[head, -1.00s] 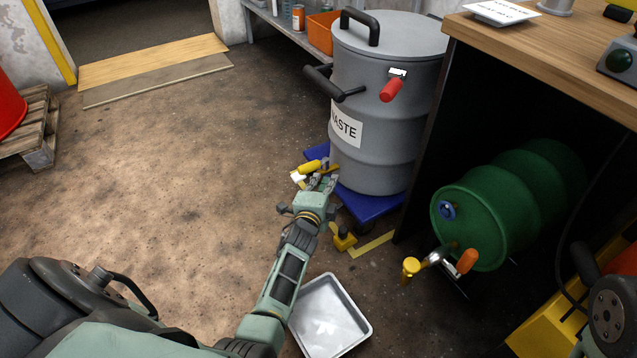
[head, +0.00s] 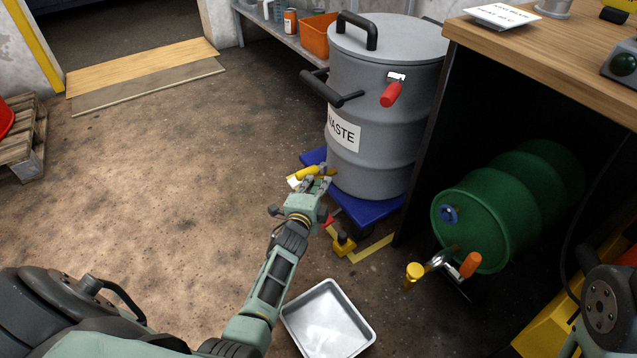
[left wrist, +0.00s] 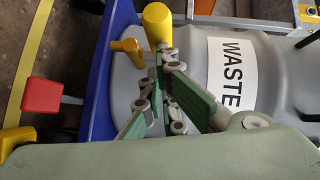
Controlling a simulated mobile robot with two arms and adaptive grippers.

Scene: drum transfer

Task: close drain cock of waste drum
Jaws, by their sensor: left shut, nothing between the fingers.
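The grey waste drum (head: 375,165) stands upright at the upper middle of the head view. Its label also shows in the left wrist view (left wrist: 232,72). The drain cock's yellow handle (head: 306,173) sticks out low on the drum's left side. In the left wrist view the handle's rounded end (left wrist: 157,24) lies just beyond my fingertips, with a smaller yellow part (left wrist: 127,48) beside it. My left gripper (head: 319,186) is shut and empty, close against the cock. I cannot tell whether it touches; the fingers hide the valve body. My right gripper is out of view.
The drum stands on a blue dolly (head: 375,211) with a red pedal (left wrist: 42,95). A grey tray (head: 328,322) lies on the floor below my left arm. A green drum (head: 490,215) lies under the workbench (head: 560,60).

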